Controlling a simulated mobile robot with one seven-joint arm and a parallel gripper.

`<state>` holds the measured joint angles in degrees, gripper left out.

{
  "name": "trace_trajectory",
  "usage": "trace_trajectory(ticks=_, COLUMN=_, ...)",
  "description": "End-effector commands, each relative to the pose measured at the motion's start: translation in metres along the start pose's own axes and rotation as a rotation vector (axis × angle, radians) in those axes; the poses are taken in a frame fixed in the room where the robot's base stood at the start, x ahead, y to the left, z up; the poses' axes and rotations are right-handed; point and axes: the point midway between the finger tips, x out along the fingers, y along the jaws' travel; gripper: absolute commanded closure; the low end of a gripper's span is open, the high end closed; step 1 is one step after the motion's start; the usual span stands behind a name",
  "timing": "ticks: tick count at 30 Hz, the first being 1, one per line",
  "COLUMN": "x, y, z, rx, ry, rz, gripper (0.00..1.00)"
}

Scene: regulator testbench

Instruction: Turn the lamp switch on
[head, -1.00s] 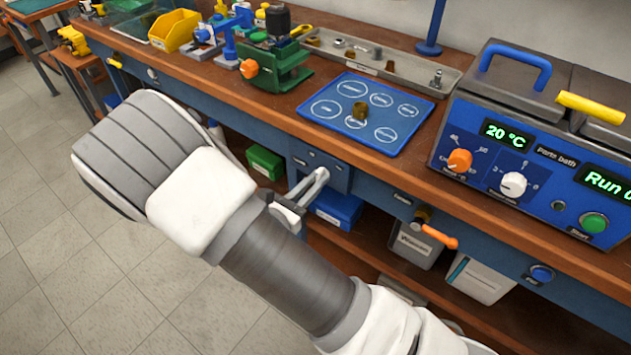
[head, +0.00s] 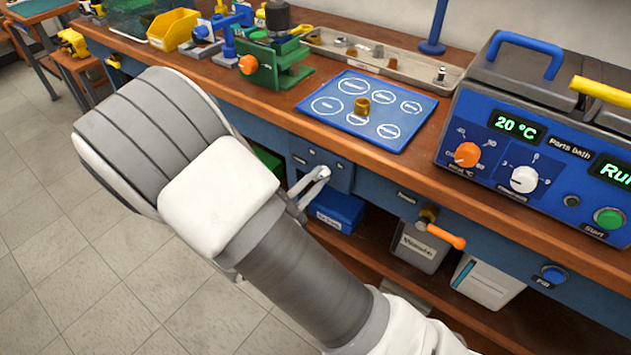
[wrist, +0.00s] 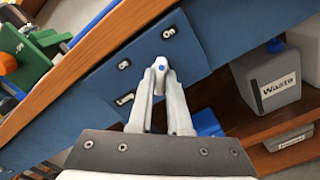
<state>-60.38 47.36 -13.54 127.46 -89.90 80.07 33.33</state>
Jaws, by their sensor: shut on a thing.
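A blue switch panel (head: 338,178) is set in the front of the bench below the worktop. I cannot tell which way the lever is set. In the head view my gripper (head: 322,174) shows at the panel, partly covered by my own arm. No lamp light can be made out.
The worktop holds a blue mat (head: 355,88) with a brass part, a green vise (head: 272,62), a yellow bin (head: 172,28) and the parts bath (head: 540,140). Below, an orange-handled valve (head: 440,232) juts out above a waste container (head: 425,247). The floor at left is clear.

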Motion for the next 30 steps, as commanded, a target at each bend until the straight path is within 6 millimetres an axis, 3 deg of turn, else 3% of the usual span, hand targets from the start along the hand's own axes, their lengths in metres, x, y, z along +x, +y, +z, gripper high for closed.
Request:
trace_trajectory(ticks=17, x=-0.0008, y=-0.0001, z=-0.0005, rx=0.03, ry=0.002, rz=-0.001, gripper=1.0)
trace_trajectory(ticks=18, x=-0.0008, y=-0.0001, z=-0.0005, rx=0.03, ry=0.002, rz=-0.001, gripper=0.77)
trace_trajectory(ticks=22, x=-0.0006, y=-0.0001, z=-0.0003, rx=0.029, ry=0.002, rz=0.0, gripper=0.54)
trace_trajectory(ticks=30, x=-0.0005, y=0.0, z=-0.0001, rx=0.029, ry=0.001, rz=0.0, gripper=0.54)
